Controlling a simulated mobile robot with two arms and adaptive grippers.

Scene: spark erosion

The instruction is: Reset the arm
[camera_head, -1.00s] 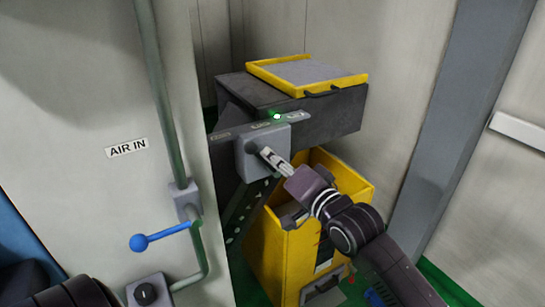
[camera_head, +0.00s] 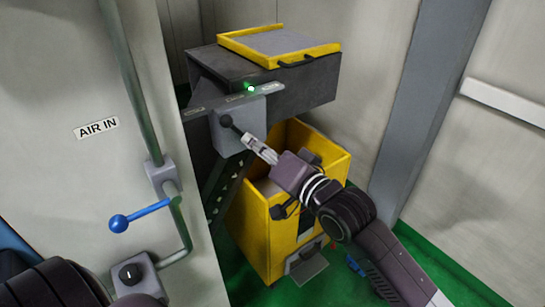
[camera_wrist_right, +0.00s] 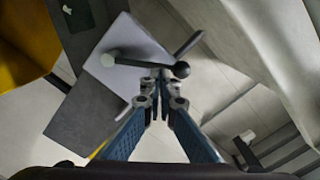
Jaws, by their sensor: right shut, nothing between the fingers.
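My right gripper (camera_head: 248,139) is shut and empty, with its fingertips close to a grey switch box (camera_head: 232,139). A dark lever with a round black knob (camera_head: 226,120) sticks out of this box, just up and left of the fingertips. In the right wrist view the shut fingertips (camera_wrist_right: 160,76) are close beside the lever, and its black knob (camera_wrist_right: 181,69) is just right of them. Whether they touch it I cannot tell. A small green light (camera_head: 250,88) glows above the box. My left gripper is out of view.
A yellow open bin (camera_head: 257,232) stands on the green floor below my right arm. A dark cabinet with a yellow-rimmed lid (camera_head: 328,46) is behind.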

